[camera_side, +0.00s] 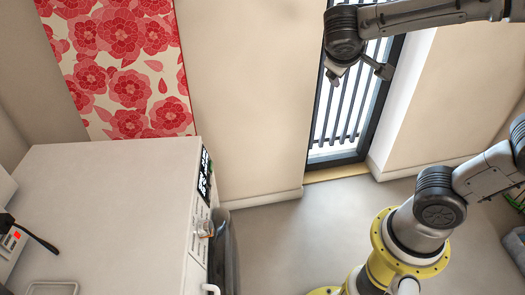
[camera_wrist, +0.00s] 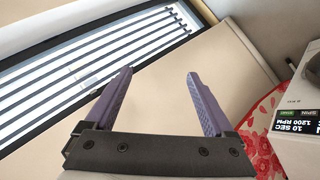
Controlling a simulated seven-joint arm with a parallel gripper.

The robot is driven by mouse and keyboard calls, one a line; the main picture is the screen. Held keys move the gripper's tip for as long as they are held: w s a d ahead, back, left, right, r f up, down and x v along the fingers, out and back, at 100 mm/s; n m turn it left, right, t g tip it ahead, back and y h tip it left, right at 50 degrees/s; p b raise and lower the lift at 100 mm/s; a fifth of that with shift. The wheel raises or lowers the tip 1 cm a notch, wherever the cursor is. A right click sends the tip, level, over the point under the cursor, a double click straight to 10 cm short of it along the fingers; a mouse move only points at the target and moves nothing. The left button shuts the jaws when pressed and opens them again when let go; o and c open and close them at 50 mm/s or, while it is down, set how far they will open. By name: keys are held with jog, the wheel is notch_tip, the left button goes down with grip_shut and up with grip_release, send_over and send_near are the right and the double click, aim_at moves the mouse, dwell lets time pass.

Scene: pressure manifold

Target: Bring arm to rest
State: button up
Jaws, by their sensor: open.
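My gripper (camera_wrist: 158,97) is open in the wrist view, with its two purple fingers wide apart and nothing between them. In the side view my gripper (camera_side: 335,78) hangs at the end of my raised arm, high in front of the barred window. It is well clear of the white machine and touches nothing. Its fingers are small in the side view.
A white machine (camera_side: 105,205) with a front dial fills the lower left; its lit display (camera_wrist: 299,121) shows in the wrist view. A black-and-red device (camera_side: 14,238) is at the left edge. A barred window (camera_side: 345,115) stands behind my gripper. The grey floor (camera_side: 290,240) is open between machine and base.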

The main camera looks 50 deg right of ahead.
jog(key=s+a+f+m+t+y, duration=0.1)
jog(key=s+a+y, duration=0.15)
jog(key=s, duration=0.25)
jog(key=s+a+f+y, duration=0.1)
jog(key=s+y, duration=0.2)
jog(key=s, duration=0.3)
jog(key=a+f+n+t+y, duration=0.1)
jog(key=a+f+n+y, duration=0.1)
jog(key=a+y, duration=0.2)
jog(key=a, duration=0.3)
jog(key=shift+s+a+f+t, duration=0.3)
jog(key=shift+s+a+f, duration=0.05)
jog(key=shift+y, duration=0.25)
